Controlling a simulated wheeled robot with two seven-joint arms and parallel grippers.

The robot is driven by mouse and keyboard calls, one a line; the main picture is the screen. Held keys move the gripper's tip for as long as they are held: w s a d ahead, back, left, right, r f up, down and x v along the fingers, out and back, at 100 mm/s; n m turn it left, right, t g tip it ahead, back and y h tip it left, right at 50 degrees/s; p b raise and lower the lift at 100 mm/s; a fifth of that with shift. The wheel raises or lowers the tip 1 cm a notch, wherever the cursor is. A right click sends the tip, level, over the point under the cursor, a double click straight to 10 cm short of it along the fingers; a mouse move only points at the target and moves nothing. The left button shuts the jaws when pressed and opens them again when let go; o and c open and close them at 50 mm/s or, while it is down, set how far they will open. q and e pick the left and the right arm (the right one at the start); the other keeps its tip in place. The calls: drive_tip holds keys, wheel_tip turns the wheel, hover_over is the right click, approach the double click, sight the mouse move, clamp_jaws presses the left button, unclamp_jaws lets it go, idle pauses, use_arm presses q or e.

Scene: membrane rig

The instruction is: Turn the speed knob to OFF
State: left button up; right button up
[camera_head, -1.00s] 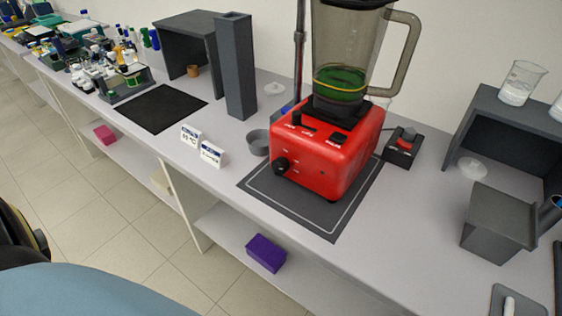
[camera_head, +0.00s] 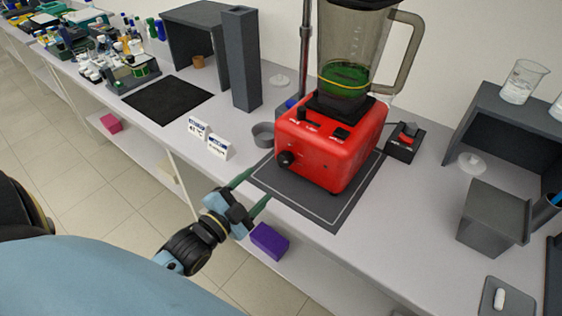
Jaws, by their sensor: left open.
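The red blender base (camera_head: 333,150) stands on a dark mat (camera_head: 325,213) with a light outline. Its black speed knob (camera_head: 285,159) sits on the front face at the lower left; its pointer and markings are too small to read. A clear jar (camera_head: 352,45) with green liquid stands on the base. My left gripper (camera_head: 253,191) is open and empty. It is in front of the bench edge, below and to the left of the knob and apart from it, fingers pointing toward the blender. My right gripper is not in view.
Two small label cards (camera_head: 209,138) and a grey round dish (camera_head: 263,135) lie left of the blender. A dark box with a red button (camera_head: 405,141) is to its right. A tall grey block (camera_head: 241,60) stands behind the cards. A purple box (camera_head: 269,241) is on the lower shelf.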

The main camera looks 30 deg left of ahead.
sight(283, 162)
use_arm(q)
drive_tip(key=w, duration=0.7)
drive_tip(key=w+d, duration=0.1)
drive_tip(key=w, duration=0.2)
drive_tip(key=shift+w, duration=0.35)
drive_tip(key=c, duration=1)
